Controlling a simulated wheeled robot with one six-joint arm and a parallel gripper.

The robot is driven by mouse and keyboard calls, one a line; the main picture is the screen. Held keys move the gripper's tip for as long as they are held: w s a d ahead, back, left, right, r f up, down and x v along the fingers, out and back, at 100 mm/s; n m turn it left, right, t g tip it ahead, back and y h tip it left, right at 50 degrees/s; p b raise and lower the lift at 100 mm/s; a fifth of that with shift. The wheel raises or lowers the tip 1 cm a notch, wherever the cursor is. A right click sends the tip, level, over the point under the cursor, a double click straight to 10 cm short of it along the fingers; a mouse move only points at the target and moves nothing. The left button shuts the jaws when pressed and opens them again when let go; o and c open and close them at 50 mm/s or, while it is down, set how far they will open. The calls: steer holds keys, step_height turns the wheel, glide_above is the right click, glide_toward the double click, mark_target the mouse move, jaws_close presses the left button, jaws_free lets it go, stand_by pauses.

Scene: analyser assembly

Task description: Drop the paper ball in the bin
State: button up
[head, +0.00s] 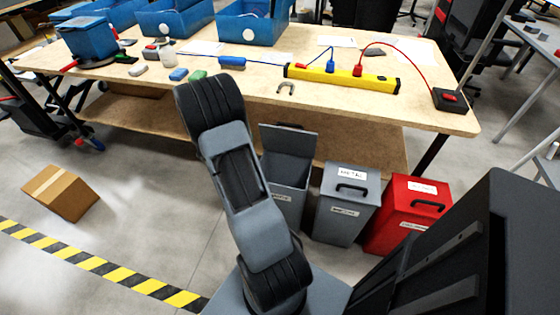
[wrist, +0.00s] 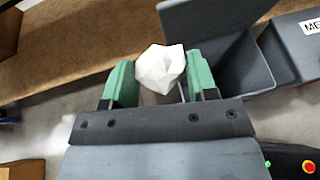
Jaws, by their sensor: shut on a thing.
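The white crumpled paper ball (wrist: 160,68) sits between the green fingers of my gripper (wrist: 158,76), which is shut on it in the wrist view. A grey bin (head: 285,186) with its lid raised stands by the table's front side in the head view, just right of my arm, which covers part of it. The same open bin (wrist: 232,62) shows behind and to the right of the ball in the wrist view. The ball is beside the opening in that picture; its height above the bin I cannot tell. My gripper and the ball are hidden in the head view.
A grey bin with a shut lid (head: 346,205) and a red shut bin (head: 403,216) stand right of the open one. The workbench (head: 310,100) with tools and blue crates is behind. A cardboard box (head: 61,192) lies on the floor at left, near striped tape.

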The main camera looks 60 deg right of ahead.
steer(key=s+d+f+m+g+b, duration=0.5)
steer(key=s+d+f+g, duration=0.1)
steer(key=s+d+f, duration=0.4)
step_height(320, 180, down, 8)
steer(key=b, duration=0.5)
steer(key=shift+s+a+r+y, duration=0.2)
steer(key=shift+s+a+y, duration=0.1)
steer(key=shift+s+a, duration=0.1)
steer(key=o, duration=1)
steer(key=shift+c, duration=0.2)
steer(key=shift+w+r, duration=0.1)
steer(key=p+v, duration=0.3)
steer(key=v, duration=1)
steer(key=shift+a, duration=0.4)
steer(key=shift+r, duration=0.15)
